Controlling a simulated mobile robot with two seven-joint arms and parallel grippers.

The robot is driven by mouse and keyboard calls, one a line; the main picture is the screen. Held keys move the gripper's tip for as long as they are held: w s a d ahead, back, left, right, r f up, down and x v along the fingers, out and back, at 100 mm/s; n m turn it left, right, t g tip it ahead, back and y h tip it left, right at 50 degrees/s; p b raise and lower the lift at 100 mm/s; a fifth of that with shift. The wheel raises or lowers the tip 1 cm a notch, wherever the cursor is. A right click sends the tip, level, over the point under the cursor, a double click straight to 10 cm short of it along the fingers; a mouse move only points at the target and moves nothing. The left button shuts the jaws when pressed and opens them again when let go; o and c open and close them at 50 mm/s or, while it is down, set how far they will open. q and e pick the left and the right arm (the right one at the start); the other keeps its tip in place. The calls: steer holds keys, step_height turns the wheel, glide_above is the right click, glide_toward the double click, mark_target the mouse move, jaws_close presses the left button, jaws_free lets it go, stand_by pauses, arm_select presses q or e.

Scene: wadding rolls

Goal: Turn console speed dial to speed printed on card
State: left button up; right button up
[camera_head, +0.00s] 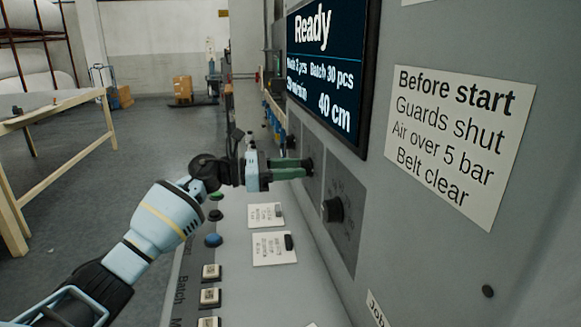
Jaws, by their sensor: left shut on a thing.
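My left gripper (304,167) reaches in from the left, its green fingers shut on a dark dial knob (309,166) on the far panel of the upright console face. The fingers hide most of that knob and its marks. A second black dial (332,209) stands on a nearer dark panel, free of the gripper; its scale is too small to read. Two small white cards, one farther (259,216) and one nearer (268,253), lie on the console shelf under dark clips; their print is unreadable. My right gripper is out of view.
A screen (325,65) reads "Ready", "Batch 30 pcs" and "40 cm". A notice (455,140) headed "Before start" is on the console. Blue (213,240) and pale (210,271) buttons line the shelf edge. A table (60,105) stands left; the floor between is open.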

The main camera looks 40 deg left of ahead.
arm_select(q)
steer(key=n+p, duration=0.1)
steer(key=n, duration=0.2)
steer(key=shift+r+n+p, duration=0.15)
steer(key=shift+n+p, duration=0.15)
steer(key=n+p, duration=0.1)
steer(key=n, duration=0.1)
steer(key=shift+n, duration=0.4)
steer(key=n+p, duration=0.1)
steer(key=n, duration=0.1)
steer(key=shift+n+t+p, duration=0.4)
steer(key=shift+n, duration=0.7)
steer(key=shift+f+p, duration=0.2)
steer(key=shift+p, duration=0.15)
steer(key=o, duration=0.9)
steer(key=shift+o, duration=0.5)
